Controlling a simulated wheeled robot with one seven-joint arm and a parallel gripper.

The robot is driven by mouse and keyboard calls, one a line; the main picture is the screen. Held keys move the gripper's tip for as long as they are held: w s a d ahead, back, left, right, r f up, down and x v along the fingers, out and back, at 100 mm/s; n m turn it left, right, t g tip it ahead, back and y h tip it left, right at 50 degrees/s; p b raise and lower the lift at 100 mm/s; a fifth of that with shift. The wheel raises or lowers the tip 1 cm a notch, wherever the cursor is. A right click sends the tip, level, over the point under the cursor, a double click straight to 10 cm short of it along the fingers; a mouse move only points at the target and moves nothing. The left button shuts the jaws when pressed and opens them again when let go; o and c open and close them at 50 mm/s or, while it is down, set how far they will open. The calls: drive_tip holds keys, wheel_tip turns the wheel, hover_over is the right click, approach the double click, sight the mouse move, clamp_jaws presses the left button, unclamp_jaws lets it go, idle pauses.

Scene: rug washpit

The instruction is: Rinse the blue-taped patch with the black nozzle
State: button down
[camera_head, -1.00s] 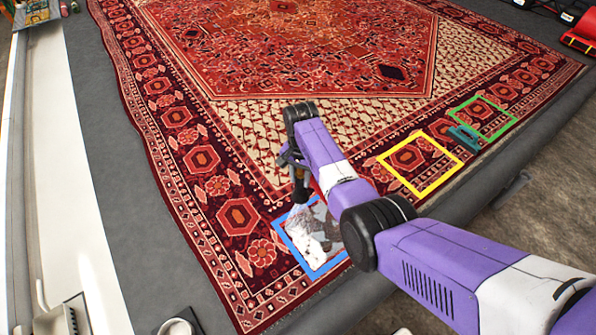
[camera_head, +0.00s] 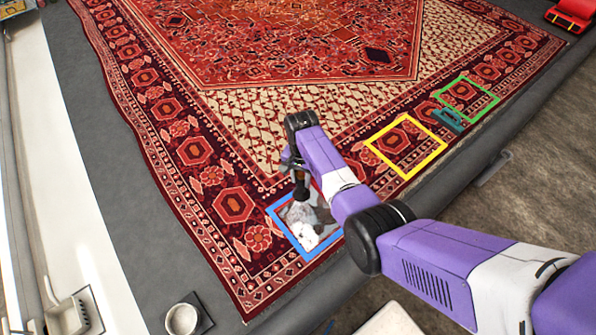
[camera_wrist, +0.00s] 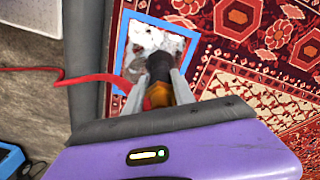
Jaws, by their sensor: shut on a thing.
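The blue-taped patch (camera_head: 271,211) lies at the near edge of the red patterned rug (camera_head: 232,205). Inside the tape, the rug is covered with whitish-grey stuff, which may be foam or dirt. My gripper (camera_head: 299,178) is above the patch's far side, pointing down. It is shut on the black nozzle (camera_head: 300,190), which has an orange part and also shows in the wrist view (camera_wrist: 158,67). In the wrist view, the nozzle's tip points at the whitish area inside the blue tape (camera_wrist: 121,50). My arm hides part of the patch's right side in the head view.
A yellow-taped patch (camera_head: 431,134) and a green-taped patch (camera_head: 492,97) lie along the rug's border to the right, with a teal object (camera_head: 448,119) between them. A red hose (camera_wrist: 60,80) runs leftward in the wrist view. A cup-like object (camera_head: 182,318) stands at the lower left.

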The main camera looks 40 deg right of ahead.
drive_tip(key=s+p, duration=1.1)
drive_tip(key=s, duration=0.2)
drive_tip(key=shift+s+d, duration=0.2)
drive_tip(key=shift+d, duration=0.05)
idle(0.8)
idle(0.3)
